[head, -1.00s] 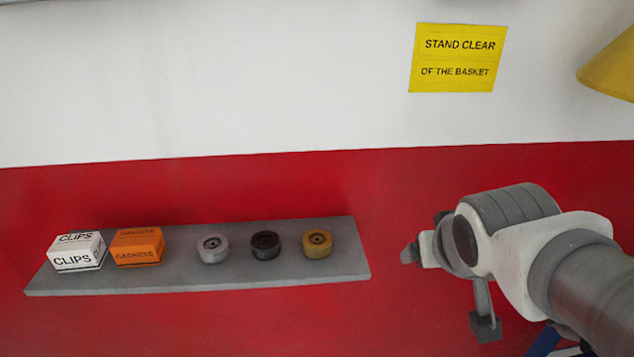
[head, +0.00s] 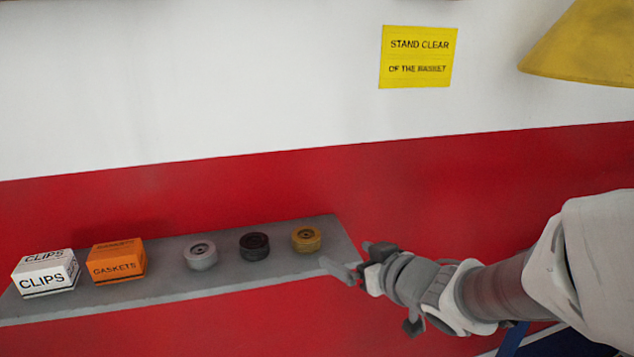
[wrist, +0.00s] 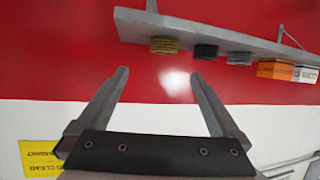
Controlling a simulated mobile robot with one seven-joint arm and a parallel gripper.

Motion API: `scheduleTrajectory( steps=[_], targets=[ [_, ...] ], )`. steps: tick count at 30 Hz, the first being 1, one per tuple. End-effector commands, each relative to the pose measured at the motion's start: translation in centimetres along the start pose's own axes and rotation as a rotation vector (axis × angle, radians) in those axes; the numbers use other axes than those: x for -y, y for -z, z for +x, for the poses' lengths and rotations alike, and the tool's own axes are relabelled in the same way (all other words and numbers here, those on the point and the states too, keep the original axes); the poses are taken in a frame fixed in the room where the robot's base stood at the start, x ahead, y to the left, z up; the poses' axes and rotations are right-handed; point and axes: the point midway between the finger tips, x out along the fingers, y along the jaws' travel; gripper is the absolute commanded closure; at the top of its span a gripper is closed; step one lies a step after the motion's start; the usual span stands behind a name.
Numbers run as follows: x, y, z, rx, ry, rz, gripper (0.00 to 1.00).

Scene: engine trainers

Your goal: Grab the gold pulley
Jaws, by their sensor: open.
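The gold pulley (head: 306,239) sits on the grey shelf (head: 170,291), the rightmost of three pulleys there. It also shows in the wrist view (wrist: 164,46), above and ahead of the fingers, with the picture upside down. My gripper (head: 350,262) is at the right end of the shelf, to the right of the gold pulley and apart from it. In the wrist view my gripper (wrist: 160,78) has its two fingers wide apart with nothing between them.
A black pulley (head: 254,246) and a silver pulley (head: 200,256) stand left of the gold one. An orange gaskets box (head: 117,262) and a white clips box (head: 45,274) are further left. The red and white wall is behind. A yellow lampshade-like object (head: 590,45) hangs upper right.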

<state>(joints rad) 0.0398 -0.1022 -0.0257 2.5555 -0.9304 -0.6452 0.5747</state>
Motion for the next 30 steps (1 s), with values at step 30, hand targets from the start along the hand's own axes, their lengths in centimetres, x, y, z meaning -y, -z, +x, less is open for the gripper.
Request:
scheduleTrajectory(
  steps=[30],
  targets=[
    [0.6,0.0,12.2,-0.004,0.018,0.002,0.00]
  ],
)
